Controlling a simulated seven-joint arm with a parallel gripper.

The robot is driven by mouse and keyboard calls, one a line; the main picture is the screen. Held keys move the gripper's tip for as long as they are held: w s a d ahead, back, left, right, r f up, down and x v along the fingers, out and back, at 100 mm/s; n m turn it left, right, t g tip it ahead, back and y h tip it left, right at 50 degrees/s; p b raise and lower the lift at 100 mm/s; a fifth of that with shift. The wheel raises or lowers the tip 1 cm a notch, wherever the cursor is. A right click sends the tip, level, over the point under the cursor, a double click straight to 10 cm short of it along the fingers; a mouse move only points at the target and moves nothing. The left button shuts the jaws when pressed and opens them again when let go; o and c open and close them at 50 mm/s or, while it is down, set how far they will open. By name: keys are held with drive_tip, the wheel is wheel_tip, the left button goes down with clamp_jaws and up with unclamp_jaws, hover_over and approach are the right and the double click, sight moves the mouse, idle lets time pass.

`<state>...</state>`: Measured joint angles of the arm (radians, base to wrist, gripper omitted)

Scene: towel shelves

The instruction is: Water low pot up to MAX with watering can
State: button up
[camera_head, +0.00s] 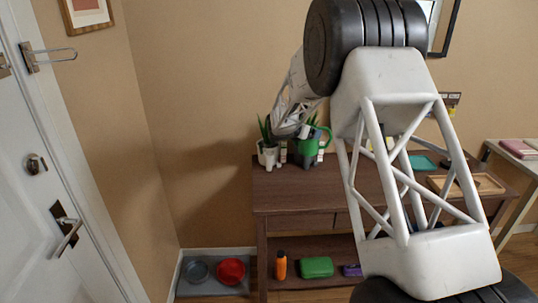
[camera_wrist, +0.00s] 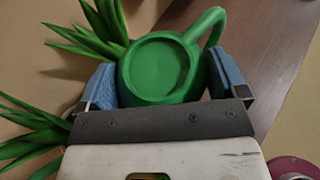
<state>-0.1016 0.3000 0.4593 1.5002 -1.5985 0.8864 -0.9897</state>
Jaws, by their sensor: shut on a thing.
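The green watering can (camera_wrist: 156,68) sits between the blue pads of my gripper (camera_wrist: 163,80), which is shut on its body. Its round top faces the wrist camera and its handle curves out at the upper right. In the head view the can (camera_head: 308,147) is at the left end of the wooden table, partly hidden by my arm. A white pot (camera_head: 268,156) with a spiky plant stands just left of the can. In the wrist view, green leaves show at the upper left (camera_wrist: 98,30) and left (camera_wrist: 32,132); their pots, any MAX mark and the can's spout are hidden.
The wooden table (camera_head: 300,190) carries a wooden tray (camera_head: 483,184) and a teal item (camera_head: 422,162) on the right. Its lower shelf holds an orange bottle (camera_head: 281,265) and a green box (camera_head: 316,267). Two bowls, one red (camera_head: 231,271), lie on the floor mat at left.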

drive_tip(key=shift+w+a+r, duration=0.1)
drive_tip(key=shift+w+r, duration=0.2)
drive_tip(key=shift+w, duration=0.4)
drive_tip(key=shift+a+f+n+h, duration=0.1)
drive_tip(key=shift+f+n+h, duration=0.05)
drive_tip(key=shift+n+h, duration=0.2)
drive_tip(key=shift+a+f+n+t+h, duration=0.2)
drive_tip(key=shift+a+n+t+h, duration=0.15)
drive_tip(key=shift+n+h, duration=0.4)
drive_tip(key=shift+w+d, duration=0.1)
idle(0.5)
drive_tip(key=shift+d+r+m+y, duration=0.3)
drive_tip(key=shift+m+y, duration=0.1)
drive_tip(key=shift+m, duration=0.1)
drive_tip(key=shift+m+y, duration=0.5)
drive_tip(key=shift+y, duration=0.2)
drive_tip(key=shift+f, duration=0.2)
idle(0.4)
